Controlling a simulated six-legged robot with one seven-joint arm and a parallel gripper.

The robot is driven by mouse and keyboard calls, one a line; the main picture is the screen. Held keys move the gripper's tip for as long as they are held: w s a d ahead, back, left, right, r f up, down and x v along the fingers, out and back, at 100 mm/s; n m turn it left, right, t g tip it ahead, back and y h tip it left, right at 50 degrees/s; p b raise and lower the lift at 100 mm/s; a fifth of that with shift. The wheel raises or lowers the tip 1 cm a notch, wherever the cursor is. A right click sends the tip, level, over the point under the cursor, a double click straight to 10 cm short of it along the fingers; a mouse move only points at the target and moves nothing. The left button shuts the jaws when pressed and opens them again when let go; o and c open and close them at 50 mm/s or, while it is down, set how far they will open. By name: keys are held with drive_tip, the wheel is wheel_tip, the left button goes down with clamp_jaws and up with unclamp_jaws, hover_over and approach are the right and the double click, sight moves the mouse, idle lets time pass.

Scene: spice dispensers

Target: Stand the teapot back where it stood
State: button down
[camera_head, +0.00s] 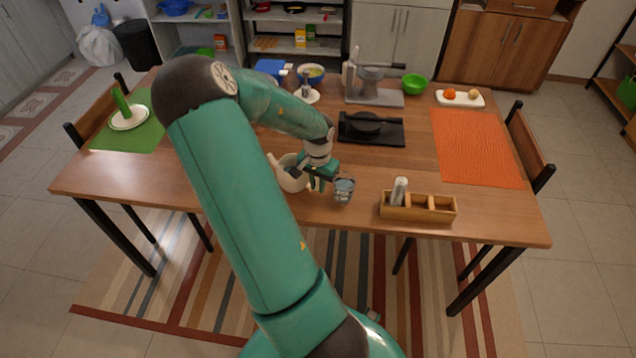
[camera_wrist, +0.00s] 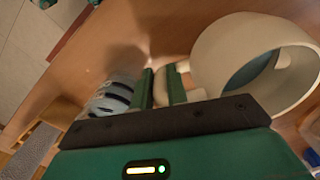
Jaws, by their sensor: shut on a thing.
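The cream teapot (camera_head: 291,178) is near the front middle of the table in the head view, with its spout to the upper left. My gripper (camera_head: 321,183) is at its right side. In the wrist view the teapot (camera_wrist: 210,65) is at the right, with its round open top showing. My gripper's green fingers (camera_wrist: 161,88) are shut on a cream part beside the body, which looks like the handle. I cannot tell whether the teapot's base touches the table.
A clear glass-like container (camera_head: 344,189) stands just right of my gripper; it is striped in the wrist view (camera_wrist: 112,97). A wooden divided box (camera_head: 441,215) is further right. A black tray (camera_head: 394,138) with a pan lies behind. The front left tabletop is clear.

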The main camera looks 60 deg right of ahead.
drive_tip(key=shift+f, duration=0.1)
drive_tip(key=c, duration=1.4)
unclamp_jaws()
wheel_tip(320, 180, up, 12)
drive_tip(key=shift+r, duration=0.15)
drive_tip(key=w+a+r+n+t+y, duration=0.1)
drive_tip(key=w+a+r+n, duration=0.2)
drive_tip(key=a, duration=0.4)
drive_tip(key=w+a+r+n+t, duration=0.1)
drive_tip(key=w+a+r+n, duration=0.15)
drive_tip(key=a, duration=0.55)
drive_tip(key=w+a+r+n+t+y, duration=0.1)
drive_tip(key=w+a+r+n, duration=0.25)
drive_tip(key=a, duration=0.35)
drive_tip(key=shift+s+a+r+n+t+h, duration=0.4)
drive_tip(key=shift+s+a+r+n, duration=1.05)
drive_tip(key=shift+a, duration=1.8)
drive_tip(key=shift+s+a+r+n+t+h, duration=0.35)
drive_tip(key=shift+s+a+r+n, duration=1.05)
drive_tip(key=shift+a, duration=1.8)
drive_tip(key=shift+s+a+r+n+t+h, duration=0.4)
drive_tip(key=shift+s+a+r+n, duration=1.05)
drive_tip(key=shift+a, duration=1.8)
